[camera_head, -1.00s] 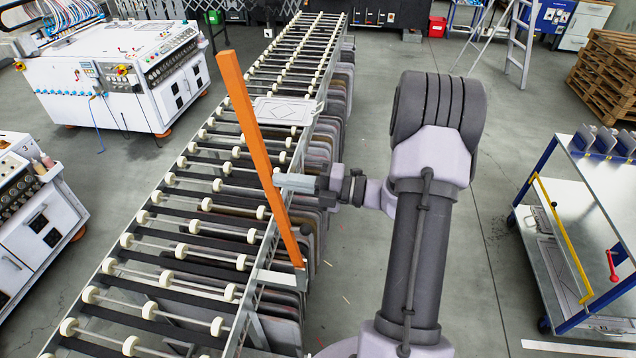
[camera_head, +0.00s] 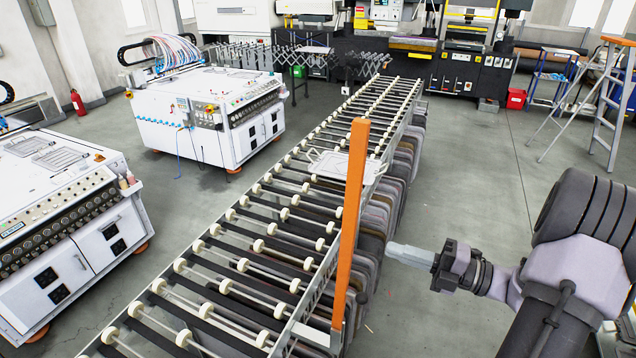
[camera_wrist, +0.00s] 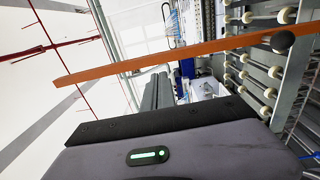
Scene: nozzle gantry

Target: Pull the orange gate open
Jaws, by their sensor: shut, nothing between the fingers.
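The orange gate (camera_head: 350,220) is a long orange bar standing nearly upright at the near right side of the roller conveyor. Its lower end meets a metal bracket on the conveyor's side rail. My gripper (camera_head: 395,252) is shut and empty, pointing left at the bar's lower half with a visible gap between them in the head view. In the wrist view the orange gate (camera_wrist: 170,64) crosses slantwise beyond the shut fingers (camera_wrist: 160,92), with a dark round knob (camera_wrist: 283,42) near its right end.
The roller conveyor (camera_head: 215,275) runs away to the upper right, with a light flat panel (camera_head: 340,165) lying on it. White machines (camera_head: 210,110) stand on the left. A stepladder (camera_head: 605,95) stands at the right. Open grey floor (camera_head: 470,170) lies right of the conveyor.

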